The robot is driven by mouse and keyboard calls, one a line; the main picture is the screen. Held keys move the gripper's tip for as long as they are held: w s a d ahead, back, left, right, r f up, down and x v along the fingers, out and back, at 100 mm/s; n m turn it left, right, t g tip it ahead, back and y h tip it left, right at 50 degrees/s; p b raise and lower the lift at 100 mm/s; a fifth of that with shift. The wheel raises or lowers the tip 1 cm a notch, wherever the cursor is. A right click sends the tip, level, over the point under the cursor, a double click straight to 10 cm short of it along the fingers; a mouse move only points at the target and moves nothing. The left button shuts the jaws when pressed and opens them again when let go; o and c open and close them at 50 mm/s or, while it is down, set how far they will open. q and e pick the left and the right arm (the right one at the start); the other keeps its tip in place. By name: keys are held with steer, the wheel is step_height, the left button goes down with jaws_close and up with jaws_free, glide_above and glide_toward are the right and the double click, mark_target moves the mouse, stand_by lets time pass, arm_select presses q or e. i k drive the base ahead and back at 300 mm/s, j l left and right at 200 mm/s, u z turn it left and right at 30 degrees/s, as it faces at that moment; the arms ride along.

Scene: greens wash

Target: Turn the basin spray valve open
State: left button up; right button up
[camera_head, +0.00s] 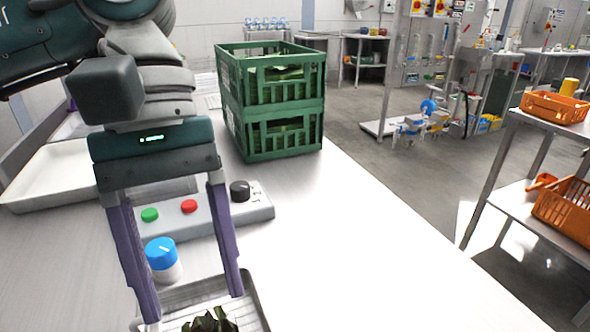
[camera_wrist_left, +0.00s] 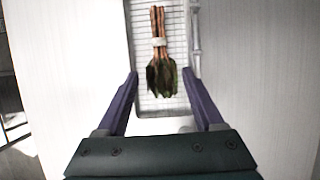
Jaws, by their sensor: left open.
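A round blue knob with a white marker line (camera_head: 160,253) sits on a short white base on the worktop and looks like the spray valve. It shows between my left gripper's fingers in the head view, but not in the left wrist view. My left gripper (camera_head: 193,306) is open and empty, pointing down. In the left wrist view its fingertips (camera_wrist_left: 160,74) are on either side of a tied leafy bunch (camera_wrist_left: 160,60). The bunch lies in a ribbed tray or basin (camera_wrist_left: 145,20); its leaves (camera_head: 210,321) show at the head view's bottom edge. My right gripper is not in view.
A grey control box (camera_head: 255,211) with green and red buttons and a black dial stands behind the knob. Stacked green crates (camera_head: 272,140) stand farther back. A pale tray (camera_head: 50,178) lies left. The worktop right of the gripper is clear. Orange baskets (camera_head: 553,108) stand on a separate rack.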

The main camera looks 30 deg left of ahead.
mark_target(161, 253)
steer(key=u, duration=1.55)
